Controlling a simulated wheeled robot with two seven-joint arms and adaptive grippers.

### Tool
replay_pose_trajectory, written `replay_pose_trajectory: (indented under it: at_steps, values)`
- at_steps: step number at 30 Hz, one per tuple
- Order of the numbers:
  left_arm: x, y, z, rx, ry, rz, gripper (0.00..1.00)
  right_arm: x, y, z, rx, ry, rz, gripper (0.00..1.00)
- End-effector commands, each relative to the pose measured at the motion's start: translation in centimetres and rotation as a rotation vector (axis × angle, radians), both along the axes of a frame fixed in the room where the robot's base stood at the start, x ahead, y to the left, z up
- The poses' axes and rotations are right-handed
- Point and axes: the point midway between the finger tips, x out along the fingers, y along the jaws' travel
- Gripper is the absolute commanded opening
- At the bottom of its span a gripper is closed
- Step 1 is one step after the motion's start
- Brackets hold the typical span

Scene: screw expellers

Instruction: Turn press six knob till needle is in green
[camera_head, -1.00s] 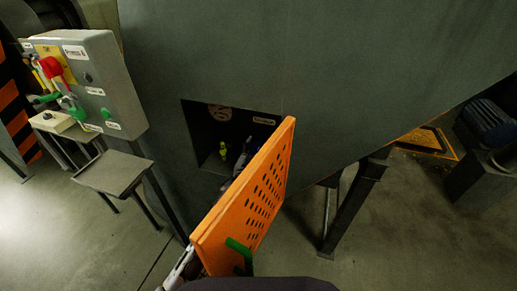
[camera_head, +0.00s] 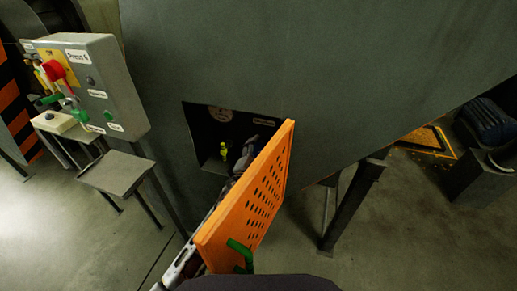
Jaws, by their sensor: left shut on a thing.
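The grey press six control box (camera_head: 92,85), labelled Press 6, stands at the left. The orange perforated door (camera_head: 250,205) with a green handle (camera_head: 240,250) is swung open from a dark recess (camera_head: 205,140) in the grey machine wall. A round gauge (camera_head: 220,114) is on the recess's back wall; its needle is too small to read. A small yellow fitting (camera_head: 223,152) stands below it. My left gripper (camera_head: 247,148) is inside the recess, right of the fitting, and shut on what looks like the knob, mostly hidden by fingers and door. My right gripper is out of view.
The open door stands close beside my left arm. A small grey shelf (camera_head: 115,173) stands below the control box. A machine leg (camera_head: 350,205) and a dark motor (camera_head: 488,122) are at the right. The floor at lower left is clear.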

Motion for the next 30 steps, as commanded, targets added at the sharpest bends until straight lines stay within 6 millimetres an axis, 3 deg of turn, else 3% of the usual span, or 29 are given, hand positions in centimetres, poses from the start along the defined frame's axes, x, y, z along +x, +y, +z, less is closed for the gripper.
replay_pose_trajectory:
  at_steps: [18,19,23,30]
  values:
    - [0.0,0.0,-0.07,0.066,-0.02,0.0,0.36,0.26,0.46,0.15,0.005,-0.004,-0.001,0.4]
    - [0.0,0.0,-0.08,0.065,-0.02,0.0,0.62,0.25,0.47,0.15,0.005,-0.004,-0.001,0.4]
    - [0.0,0.0,-0.06,0.065,-0.02,0.0,0.79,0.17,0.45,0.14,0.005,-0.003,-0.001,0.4]
    - [0.0,0.0,-0.04,0.064,-0.021,0.0,0.82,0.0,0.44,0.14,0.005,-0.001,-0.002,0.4]
